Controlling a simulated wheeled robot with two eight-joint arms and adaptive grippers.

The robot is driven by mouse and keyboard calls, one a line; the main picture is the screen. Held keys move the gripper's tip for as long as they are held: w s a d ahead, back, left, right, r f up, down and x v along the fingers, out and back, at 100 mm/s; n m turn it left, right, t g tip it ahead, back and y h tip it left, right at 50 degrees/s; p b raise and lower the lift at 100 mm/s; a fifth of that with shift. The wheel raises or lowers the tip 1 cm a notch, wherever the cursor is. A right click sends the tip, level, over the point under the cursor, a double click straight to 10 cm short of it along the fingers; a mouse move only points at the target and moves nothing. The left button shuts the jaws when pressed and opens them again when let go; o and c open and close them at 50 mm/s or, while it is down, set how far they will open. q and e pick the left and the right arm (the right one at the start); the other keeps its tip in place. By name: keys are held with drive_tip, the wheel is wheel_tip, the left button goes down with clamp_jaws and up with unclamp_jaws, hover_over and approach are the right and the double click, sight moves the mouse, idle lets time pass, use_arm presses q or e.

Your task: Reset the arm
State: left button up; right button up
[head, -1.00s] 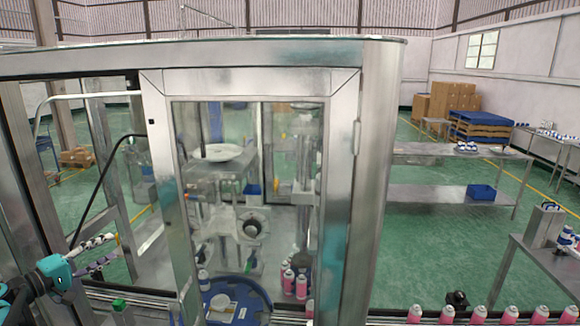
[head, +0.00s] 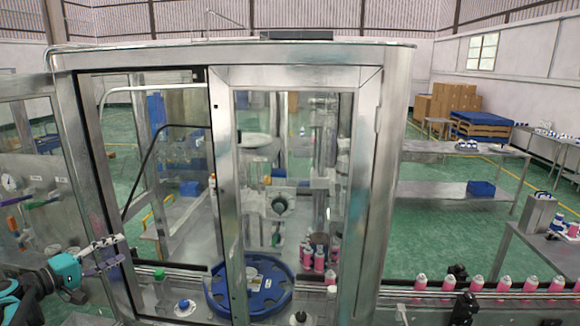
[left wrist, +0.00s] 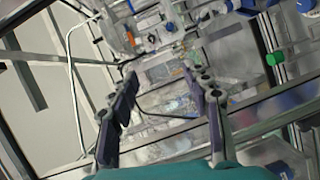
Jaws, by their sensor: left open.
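My left gripper (head: 118,254) is at the lower left of the head view, with its teal wrist just behind it. Its two dark fingers are apart with nothing between them. It is in front of the open left side of the metal machine cabinet (head: 392,130). In the left wrist view the fingers (left wrist: 168,92) stand wide apart, and the machine's frame and fittings show beyond and between them. My right gripper does not show in the head view.
A glass door (head: 30,150) stands open at the left. A blue round turntable (head: 283,300) and pink cans (head: 319,260) are inside the cabinet. More pink cans (head: 503,285) line the conveyor on the right. Steel tables (head: 430,189) stand behind.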

use_arm(q)
drive_tip(key=s+d+f+m+g+y+b, duration=0.1)
drive_tip(key=s+d+f+g+b, duration=0.15)
drive_tip(key=d+f, duration=0.45)
drive_tip(key=s+d+f+m+g+y+b, duration=0.1)
drive_tip(key=s+d+f+m+g+b, duration=0.2)
drive_tip(key=d, duration=0.7)
drive_tip(key=s+d+f+g+b, duration=0.1)
drive_tip(key=s+d+f+b, duration=0.25)
drive_tip(key=d+f, duration=0.4)
drive_tip(key=s+d+f+m+y+b, duration=0.2)
drive_tip(key=s+d+f+m+b, duration=0.1)
drive_tip(key=s+f, duration=0.6)
drive_tip(key=s+d+f+m+g+y+b, duration=0.1)
drive_tip(key=s+d+f+m+y+b, duration=0.2)
drive_tip(key=s+f+b, duration=0.4)
wheel_tip(320, 180, down, 2)
drive_tip(key=shift+s+d+f+m+y, duration=0.1)
drive_tip(key=shift+s+d+m+y, duration=0.2)
drive_tip(key=shift+s+d, duration=0.65)
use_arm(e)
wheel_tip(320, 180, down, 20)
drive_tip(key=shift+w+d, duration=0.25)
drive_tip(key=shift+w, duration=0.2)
